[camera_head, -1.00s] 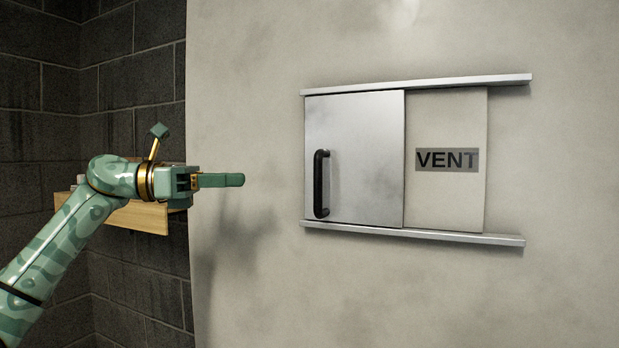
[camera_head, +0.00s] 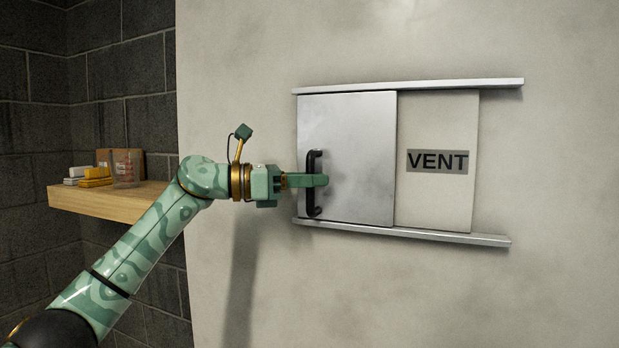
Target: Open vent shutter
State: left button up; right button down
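The vent shutter (camera_head: 358,150) is a grey metal sliding panel at the left end of two metal rails, the upper rail (camera_head: 410,86) and the lower rail (camera_head: 420,235). A black upright bar handle (camera_head: 313,206) is on its left side. To its right is a pale panel with a "VENT" label (camera_head: 437,161). My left gripper (camera_head: 318,181) is at the handle, its finger overlapping the handle's middle and hiding part of it. The fingers line up edge-on, so I cannot tell whether they grip the handle. My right gripper is not in view.
A wooden shelf (camera_head: 100,202) on the dark brick wall at the left holds yellow and grey items (camera_head: 92,177), a brown box (camera_head: 126,164) and a clear cup. The pale wall (camera_head: 560,180) around the vent is clear. The rails extend right past the label panel.

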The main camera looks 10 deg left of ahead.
pick_arm(q)
grip_shut()
jog(key=shift+s+d, duration=0.1)
jog(key=shift+d, duration=0.15)
jog(key=s+d, duration=0.1)
jog(key=d, duration=0.4)
jog(key=s+d, duration=0.1)
jog(key=d, duration=0.4)
jog(key=s+d, duration=0.1)
jog(key=d, duration=0.4)
jog(key=shift+d+r, duration=0.1)
jog(key=shift+d, duration=0.15)
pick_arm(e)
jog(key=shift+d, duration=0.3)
pick_arm(q)
grip_release()
jog(key=shift+a, duration=0.1)
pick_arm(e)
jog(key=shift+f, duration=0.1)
